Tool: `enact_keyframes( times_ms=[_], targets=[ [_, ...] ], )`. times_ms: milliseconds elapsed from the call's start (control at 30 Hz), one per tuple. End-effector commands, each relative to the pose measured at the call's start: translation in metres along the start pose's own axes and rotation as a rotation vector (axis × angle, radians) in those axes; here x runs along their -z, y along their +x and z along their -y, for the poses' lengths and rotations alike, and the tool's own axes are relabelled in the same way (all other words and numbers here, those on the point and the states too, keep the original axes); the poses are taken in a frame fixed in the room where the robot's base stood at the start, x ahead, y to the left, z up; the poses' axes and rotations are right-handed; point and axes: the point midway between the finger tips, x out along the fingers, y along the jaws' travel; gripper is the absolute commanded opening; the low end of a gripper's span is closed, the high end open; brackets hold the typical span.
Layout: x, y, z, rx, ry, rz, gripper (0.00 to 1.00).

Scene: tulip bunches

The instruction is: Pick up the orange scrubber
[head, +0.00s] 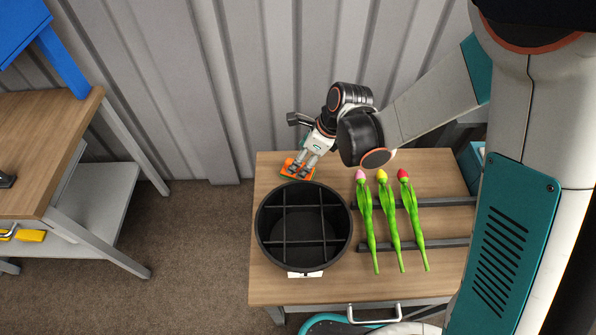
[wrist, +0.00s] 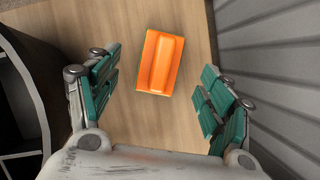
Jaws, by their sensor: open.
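The orange scrubber (wrist: 161,62) lies on the wooden table, with a raised ridge along its middle and a thin green edge. In the head view the scrubber (head: 288,171) is at the table's back left corner, partly covered by my gripper (head: 300,170). In the wrist view my gripper (wrist: 158,95) is open. Its teal-padded fingers stand to the left and right, with the scrubber ahead between their lines. Bare wood shows between each finger and the scrubber, so neither appears to touch it.
A black round divided container (head: 262,212) stands just in front of the scrubber; its wall (wrist: 30,60) is close to my left finger. Pink, yellow and red tulips (head: 382,176) lie to the right on dark bars. A corrugated wall (wrist: 265,55) rises behind the table (head: 440,185).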

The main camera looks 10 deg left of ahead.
Motion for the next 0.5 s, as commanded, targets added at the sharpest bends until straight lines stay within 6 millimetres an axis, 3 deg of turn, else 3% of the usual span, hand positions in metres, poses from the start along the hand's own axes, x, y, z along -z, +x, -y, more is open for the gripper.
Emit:
enact_keyframes(
  times_ms=[233, 500],
  targets=[
    [0.001, 0.014, 0.001, 0.001, 0.0, 0.0, 0.73],
    [0.005, 0.052, 0.003, 0.001, -0.001, 0.0, 0.73]
  ],
)
